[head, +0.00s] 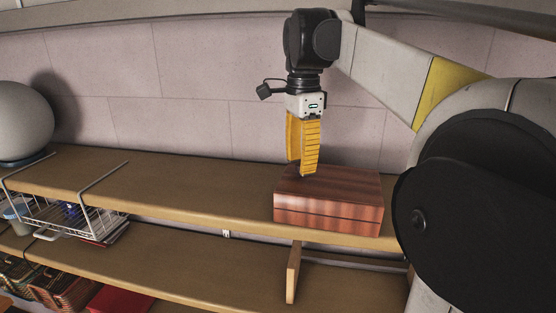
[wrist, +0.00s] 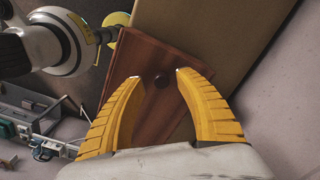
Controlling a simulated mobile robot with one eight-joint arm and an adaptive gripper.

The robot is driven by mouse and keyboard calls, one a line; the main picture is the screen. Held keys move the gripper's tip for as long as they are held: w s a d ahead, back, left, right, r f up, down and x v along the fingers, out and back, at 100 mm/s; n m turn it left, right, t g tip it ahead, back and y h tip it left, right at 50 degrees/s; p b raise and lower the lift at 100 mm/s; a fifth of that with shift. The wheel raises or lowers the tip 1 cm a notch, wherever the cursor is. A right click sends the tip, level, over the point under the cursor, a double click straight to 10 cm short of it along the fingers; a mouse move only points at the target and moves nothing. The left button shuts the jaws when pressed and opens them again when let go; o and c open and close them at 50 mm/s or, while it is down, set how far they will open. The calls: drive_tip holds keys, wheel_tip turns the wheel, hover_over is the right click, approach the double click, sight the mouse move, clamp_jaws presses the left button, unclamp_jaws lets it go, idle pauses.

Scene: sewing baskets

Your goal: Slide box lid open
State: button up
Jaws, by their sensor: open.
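A reddish-brown wooden box (head: 328,201) sits on the upper shelf, right of the middle in the head view. A seam runs around its side below the lid. My gripper (head: 305,172) points down over the left part of the lid. I cannot tell whether the fingertips touch the lid.
The wooden shelf (head: 180,196) is clear left of the box. A wire basket (head: 75,217) hangs from it farther left, and a grey sphere (head: 24,122) stands at the far left. A tiled wall (head: 190,75) rises behind. A lower shelf (head: 200,262) runs beneath.

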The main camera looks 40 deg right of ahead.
sight(369, 184)
drive_tip(key=shift+w+f, duration=0.2)
drive_tip(key=shift+f, duration=0.1)
drive_tip(key=shift+c, duration=0.3)
drive_tip(key=shift+s, duration=0.1)
clamp_jaws()
drive_tip(key=s+d, duration=0.3)
drive_tip(key=s, duration=0.1)
drive_tip(key=s+d, duration=0.3)
drive_tip(key=s, duration=0.1)
drive_tip(key=s+d+b, duration=0.1)
drive_tip(key=s+d, duration=0.2)
drive_tip(key=s, duration=0.1)
drive_tip(key=shift+d, duration=0.35)
drive_tip(key=shift+o, duration=0.3)
unclamp_jaws()
wheel_tip(369, 184, up, 12)
